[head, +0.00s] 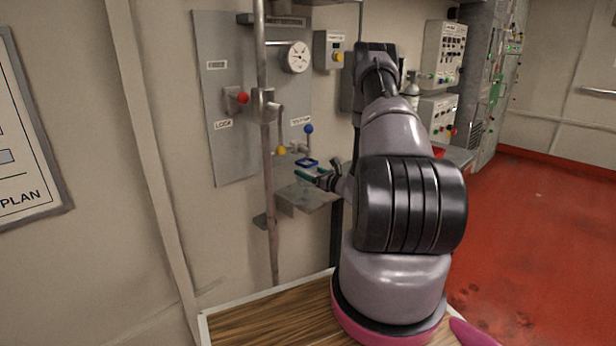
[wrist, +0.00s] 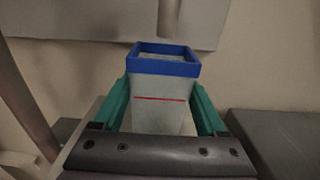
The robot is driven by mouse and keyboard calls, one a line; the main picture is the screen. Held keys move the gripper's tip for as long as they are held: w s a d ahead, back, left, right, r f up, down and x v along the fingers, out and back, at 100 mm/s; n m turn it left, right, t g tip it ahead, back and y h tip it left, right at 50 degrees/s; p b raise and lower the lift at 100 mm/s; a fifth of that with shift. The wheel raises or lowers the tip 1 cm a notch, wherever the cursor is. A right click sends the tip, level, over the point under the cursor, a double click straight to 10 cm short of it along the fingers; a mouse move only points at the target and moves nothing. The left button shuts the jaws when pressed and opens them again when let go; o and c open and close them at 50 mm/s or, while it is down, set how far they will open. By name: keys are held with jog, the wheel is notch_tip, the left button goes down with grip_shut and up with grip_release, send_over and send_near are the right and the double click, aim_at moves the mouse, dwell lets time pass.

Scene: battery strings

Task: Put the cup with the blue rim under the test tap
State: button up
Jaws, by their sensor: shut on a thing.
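The cup with the blue rim (wrist: 160,98) is a clear, square, tapered cup with a red line around its side. It stands upright between the green fingers of my gripper (wrist: 161,112), which is shut on it. In the head view the blue rim (head: 307,162) shows just above my gripper (head: 308,175), over or at the small grey shelf (head: 310,196). The test tap (head: 297,147) is on the wall panel close above the cup, with a blue-knobbed lever (head: 308,129). I cannot tell whether the cup touches the shelf.
A vertical pipe (head: 267,190) with a yellow knob (head: 281,151) runs just left of the cup. A red-knobbed valve (head: 242,98) and a round gauge (head: 296,57) are higher on the panel. A wooden-topped surface (head: 270,325) is in front.

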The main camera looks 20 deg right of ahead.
jog(key=shift+s+f, duration=0.1)
jog(key=shift+f, duration=0.65)
jog(key=shift+f, duration=0.2)
jog(key=o, duration=1.3)
jog(key=shift+c, duration=0.2)
jog(key=shift+s+d+r, duration=0.1)
jog(key=shift+r, duration=0.1)
jog(key=v, duration=1.2)
